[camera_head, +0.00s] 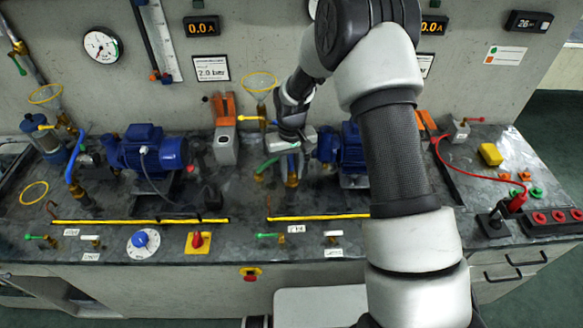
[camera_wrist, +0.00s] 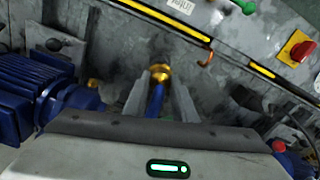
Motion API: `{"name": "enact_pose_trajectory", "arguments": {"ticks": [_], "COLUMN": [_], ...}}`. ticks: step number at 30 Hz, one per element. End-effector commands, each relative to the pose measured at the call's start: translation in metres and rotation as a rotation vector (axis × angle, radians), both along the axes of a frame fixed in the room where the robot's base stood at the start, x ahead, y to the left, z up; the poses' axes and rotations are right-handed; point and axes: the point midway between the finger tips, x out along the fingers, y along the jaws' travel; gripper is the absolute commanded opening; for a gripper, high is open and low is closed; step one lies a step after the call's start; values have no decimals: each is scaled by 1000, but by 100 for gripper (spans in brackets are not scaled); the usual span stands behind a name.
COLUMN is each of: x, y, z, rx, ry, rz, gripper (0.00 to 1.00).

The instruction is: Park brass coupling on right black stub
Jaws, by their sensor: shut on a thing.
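The brass coupling (camera_head: 292,181) shows just below my gripper (camera_head: 291,164) in the head view, left of the right blue pump (camera_head: 352,150). In the wrist view the brass coupling (camera_wrist: 160,72) sits at the tips of my gripper (camera_wrist: 158,96), with a blue part running back between the two grey fingers. My gripper is shut on it. My arm hides part of the right side.
Yellow-black strips (camera_head: 140,221) run along the bench front. A red-handled yellow switch (camera_head: 198,241) and a blue knob (camera_head: 145,241) sit before them. A grey-orange unit (camera_head: 225,140) stands left of my gripper. A red cable (camera_head: 455,170) curves at the right.

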Motion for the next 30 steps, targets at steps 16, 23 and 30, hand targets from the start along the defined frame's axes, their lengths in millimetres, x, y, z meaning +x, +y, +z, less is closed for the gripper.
{"name": "enact_pose_trajectory", "arguments": {"ticks": [16, 23, 30], "x": [0, 0, 0], "y": [0, 0, 0], "z": [-20, -20, -21], "rx": [0, 0, 0], "ry": [-1, 0, -1], "rz": [0, 0, 0], "gripper": [1, 1, 1]}}
